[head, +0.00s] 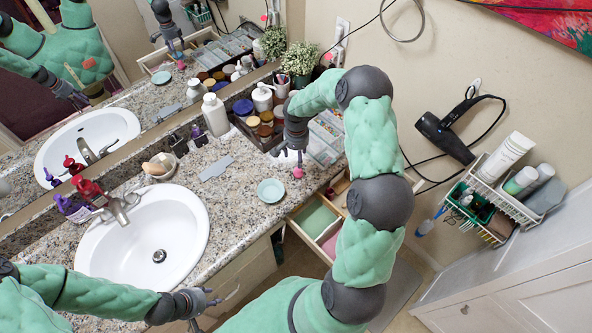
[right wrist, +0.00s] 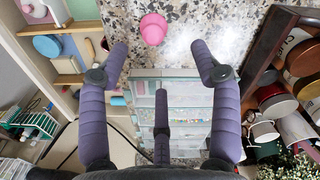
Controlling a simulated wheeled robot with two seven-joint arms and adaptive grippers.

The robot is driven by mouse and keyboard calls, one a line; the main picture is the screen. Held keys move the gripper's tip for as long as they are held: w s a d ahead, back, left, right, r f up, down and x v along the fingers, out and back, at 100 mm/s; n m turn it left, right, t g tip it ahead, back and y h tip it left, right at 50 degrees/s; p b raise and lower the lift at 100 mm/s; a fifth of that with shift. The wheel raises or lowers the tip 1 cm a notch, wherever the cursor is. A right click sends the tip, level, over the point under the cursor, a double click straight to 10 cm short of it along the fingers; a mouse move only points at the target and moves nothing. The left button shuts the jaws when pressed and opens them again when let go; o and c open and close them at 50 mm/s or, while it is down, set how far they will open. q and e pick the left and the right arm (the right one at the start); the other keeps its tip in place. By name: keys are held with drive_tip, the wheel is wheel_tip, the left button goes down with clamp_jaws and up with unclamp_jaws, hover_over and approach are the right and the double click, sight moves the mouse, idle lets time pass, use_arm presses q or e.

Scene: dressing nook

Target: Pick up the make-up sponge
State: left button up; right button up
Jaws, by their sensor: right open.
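The make-up sponge is the small pink piece (head: 298,173) on the granite counter near its front edge, just below my right gripper (head: 291,154) in the head view. In the right wrist view the pink sponge (right wrist: 153,29) lies beyond the fingertips, between their lines and apart from them. My right gripper (right wrist: 162,56) is open and empty, its fingers spread. My left gripper (head: 204,308) is low in front of the counter, in front of the sink, with its fingers apart and nothing seen between them.
A clear drawer organizer (head: 324,140) stands close beside the sponge. A tray of jars (head: 266,130) is behind. A pale blue dish (head: 271,190) sits to the left. An open drawer (head: 318,222) juts out below the counter edge. Bare granite lies between dish and tray.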

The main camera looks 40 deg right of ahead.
sight(298, 170)
wheel_tip(298, 170, down, 4)
drive_tip(key=shift+f, duration=0.15)
drive_tip(key=f, duration=0.3)
drive_tip(key=s+f+b, duration=0.1)
drive_tip(key=f, duration=0.1)
drive_tip(key=shift+r, duration=0.1)
drive_tip(key=c, duration=0.8)
